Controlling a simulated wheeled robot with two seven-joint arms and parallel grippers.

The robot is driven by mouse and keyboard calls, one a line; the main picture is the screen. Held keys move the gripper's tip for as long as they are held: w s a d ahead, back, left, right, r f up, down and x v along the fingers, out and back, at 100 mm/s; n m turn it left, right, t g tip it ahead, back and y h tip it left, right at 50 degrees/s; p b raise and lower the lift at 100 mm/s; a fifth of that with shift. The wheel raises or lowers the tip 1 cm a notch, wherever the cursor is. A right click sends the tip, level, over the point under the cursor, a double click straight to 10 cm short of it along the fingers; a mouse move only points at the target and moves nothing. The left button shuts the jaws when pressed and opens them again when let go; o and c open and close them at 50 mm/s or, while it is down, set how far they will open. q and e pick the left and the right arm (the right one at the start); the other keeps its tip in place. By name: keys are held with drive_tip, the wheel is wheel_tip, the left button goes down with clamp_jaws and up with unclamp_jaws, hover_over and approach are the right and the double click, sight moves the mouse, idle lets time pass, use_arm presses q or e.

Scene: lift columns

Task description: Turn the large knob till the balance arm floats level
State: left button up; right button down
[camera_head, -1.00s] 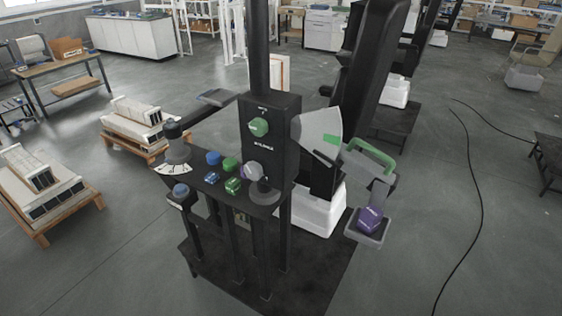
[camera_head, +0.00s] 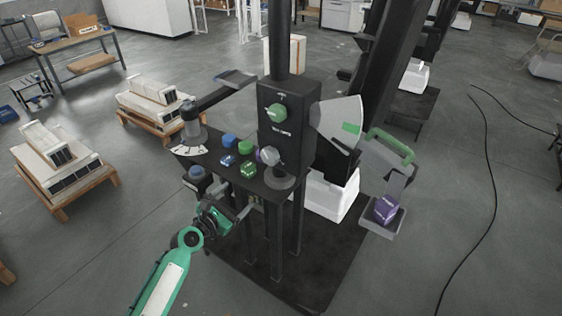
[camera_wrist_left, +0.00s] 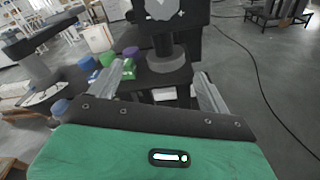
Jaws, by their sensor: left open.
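A grey lobed knob (camera_head: 270,156) sits low on the front of the black column box (camera_head: 300,140); the wrist view shows it larger (camera_wrist_left: 165,10), cut by the top edge. A green knob (camera_head: 276,112) is higher on the same face. I cannot tell for sure which is the large one. The balance arm (camera_head: 386,160) slopes down to the right from the grey sector plate (camera_head: 338,122) with its green mark. Its tray (camera_head: 380,222) holds a purple weight (camera_head: 385,208). My left gripper (camera_head: 247,207) is open and empty, below and left of the grey knob. My right gripper is not in view.
Blue and green blocks stand on the black shelf (camera_head: 216,157) beside a grey dial post (camera_head: 191,122) with a dark lever. A grey round base (camera_head: 279,178) stands below the grey knob. White units on pallets are at left; a cable lies on the floor at right.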

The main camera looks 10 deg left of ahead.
use_arm(q)
wheel_tip(320, 180, up, 5)
drive_tip(key=d+n+h, duration=0.1)
approach(268, 159)
drive_tip(key=shift+t, duration=0.3)
drive_tip(key=x, duration=0.7)
drive_tip(key=shift+w+f+p, duration=0.1)
drive_tip(key=shift+f+p, duration=0.1)
drive_tip(key=shift+p, duration=0.2)
drive_tip(key=shift+x, duration=0.8)
drive_tip(key=c, duration=1)
drive_tip(key=shift+o, duration=0.2)
